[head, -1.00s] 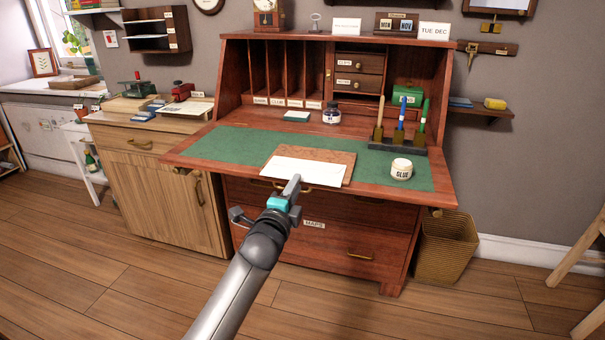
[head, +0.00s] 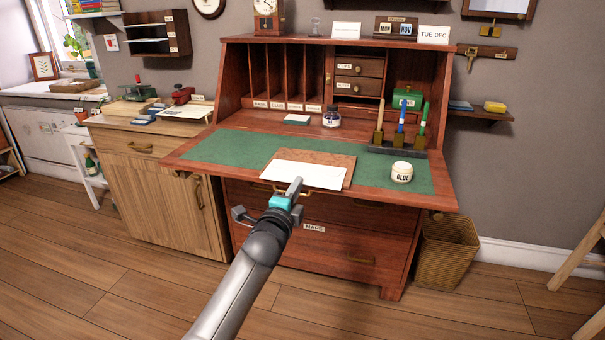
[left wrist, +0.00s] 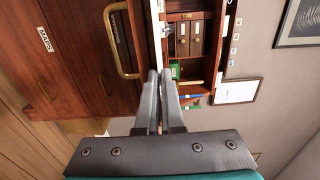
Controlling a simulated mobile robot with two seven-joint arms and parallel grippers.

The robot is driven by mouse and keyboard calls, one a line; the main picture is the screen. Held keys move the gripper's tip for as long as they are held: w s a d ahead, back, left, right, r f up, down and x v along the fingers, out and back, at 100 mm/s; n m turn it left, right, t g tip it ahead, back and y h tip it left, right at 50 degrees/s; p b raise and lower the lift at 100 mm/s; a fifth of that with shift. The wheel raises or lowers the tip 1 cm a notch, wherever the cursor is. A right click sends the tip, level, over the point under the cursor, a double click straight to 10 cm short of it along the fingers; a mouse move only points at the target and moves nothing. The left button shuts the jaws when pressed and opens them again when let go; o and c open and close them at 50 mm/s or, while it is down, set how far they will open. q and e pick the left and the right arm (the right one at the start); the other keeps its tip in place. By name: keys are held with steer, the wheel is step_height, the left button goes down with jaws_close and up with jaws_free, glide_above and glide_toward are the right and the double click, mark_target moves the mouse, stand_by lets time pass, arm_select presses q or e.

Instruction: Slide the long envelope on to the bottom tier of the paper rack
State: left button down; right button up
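The long white envelope (head: 308,175) lies on a brown board (head: 335,157) on the desk's green mat. Its near edge is by the desk's front edge. My left gripper (head: 295,186) points at that edge from the front. In the left wrist view its two fingers (left wrist: 160,78) stand slightly apart, with a thin white edge (left wrist: 155,35) just beyond the tips. I cannot tell whether it lies between them. The dark paper rack (head: 150,35), with several tiers and small labels, hangs on the wall at upper left. My right gripper is not in view.
A glue jar (head: 401,172), a pen stand (head: 398,150) and an ink bottle (head: 331,115) stand on the desk. A wooden cabinet (head: 165,190) left of the desk bears a red tool (head: 182,95) and papers. The floor in front is clear.

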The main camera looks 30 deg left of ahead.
arm_select(q)
steer(key=shift+r+p, duration=0.25)
steer(key=shift+p, duration=0.15)
stand_by(0.6)
steer(key=p+v, duration=0.6)
steer(key=v, duration=0.7)
stand_by(1.4)
steer(key=shift+a+f, duration=0.1)
steer(key=shift+r+p, duration=1.5)
steer(key=shift+p, duration=0.25)
